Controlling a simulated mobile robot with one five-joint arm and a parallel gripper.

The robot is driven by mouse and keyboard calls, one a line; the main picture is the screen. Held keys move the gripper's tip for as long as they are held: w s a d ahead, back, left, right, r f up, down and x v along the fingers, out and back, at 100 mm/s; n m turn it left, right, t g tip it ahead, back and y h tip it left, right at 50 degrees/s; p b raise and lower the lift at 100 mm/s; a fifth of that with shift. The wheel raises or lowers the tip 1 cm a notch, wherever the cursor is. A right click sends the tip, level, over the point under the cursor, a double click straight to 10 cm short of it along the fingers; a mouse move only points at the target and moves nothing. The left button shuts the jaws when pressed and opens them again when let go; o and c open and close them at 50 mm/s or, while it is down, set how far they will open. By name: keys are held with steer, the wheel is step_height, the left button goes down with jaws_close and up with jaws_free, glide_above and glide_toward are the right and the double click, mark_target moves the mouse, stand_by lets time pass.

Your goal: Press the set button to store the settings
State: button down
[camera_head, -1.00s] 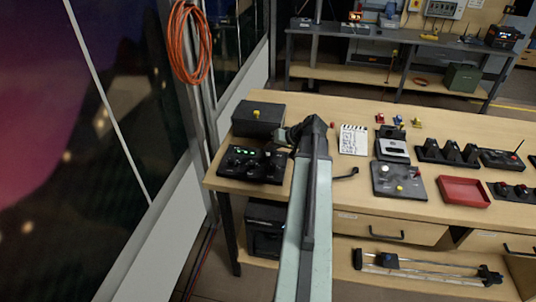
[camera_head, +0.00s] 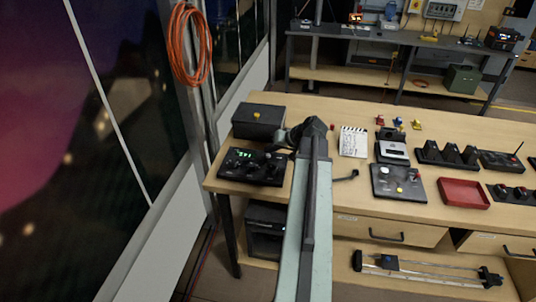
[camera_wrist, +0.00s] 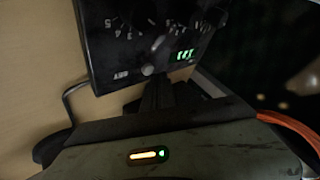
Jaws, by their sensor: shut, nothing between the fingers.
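A black control panel with several knobs (camera_head: 252,167) sits at the left end of the wooden bench, with a green lit readout on it. The wrist view shows the panel (camera_wrist: 120,50) close up, with dial numbers, a green readout (camera_wrist: 185,55) and a short white label. A small round grey button or knob (camera_wrist: 149,70) is beside that label; the lettering is too blurred to read surely. My gripper (camera_wrist: 157,84) is shut and empty, its tips right by this round part. I cannot tell whether they touch it. In the head view my wrist hides part of the panel's right side.
A dark box with a yellow button (camera_head: 257,114) stands behind the panel. A window wall is on the left, with an orange cable coil (camera_head: 190,45).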

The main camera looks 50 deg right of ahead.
steer(key=shift+r, duration=0.35)
step_height(320, 180, up, 5)
steer(key=p, duration=0.5)
stand_by(0.6)
